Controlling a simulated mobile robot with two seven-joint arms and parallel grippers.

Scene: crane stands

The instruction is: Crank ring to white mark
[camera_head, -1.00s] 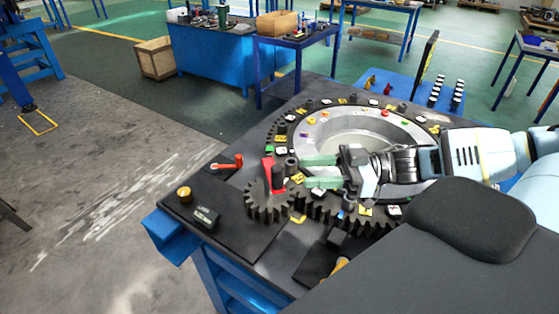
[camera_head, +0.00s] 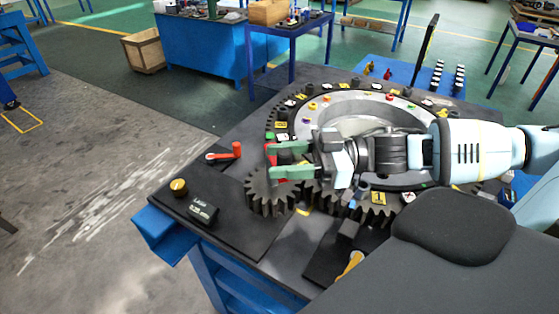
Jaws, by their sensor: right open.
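The large dark toothed ring (camera_head: 377,215) lies on the workbench around a grey metal hub, with small coloured and white tags along its top. A small dark pinion gear (camera_head: 268,195) sits at its near left edge. A red part (camera_head: 270,152) shows above the pinion, mostly hidden by my gripper. My right gripper (camera_head: 276,160) reaches in from the right, its two green fingers apart and level over the red part. I cannot tell whether they touch it. Several tags are white, and I cannot tell which is the white mark. My left gripper is out of view.
An orange-red lever (camera_head: 226,153) lies on the bench left of the ring. A brass knob (camera_head: 179,187) and a small black labelled box (camera_head: 203,211) stand near the left corner. A blue mat (camera_head: 409,82) with small pieces is behind the ring. Floor to the left is open.

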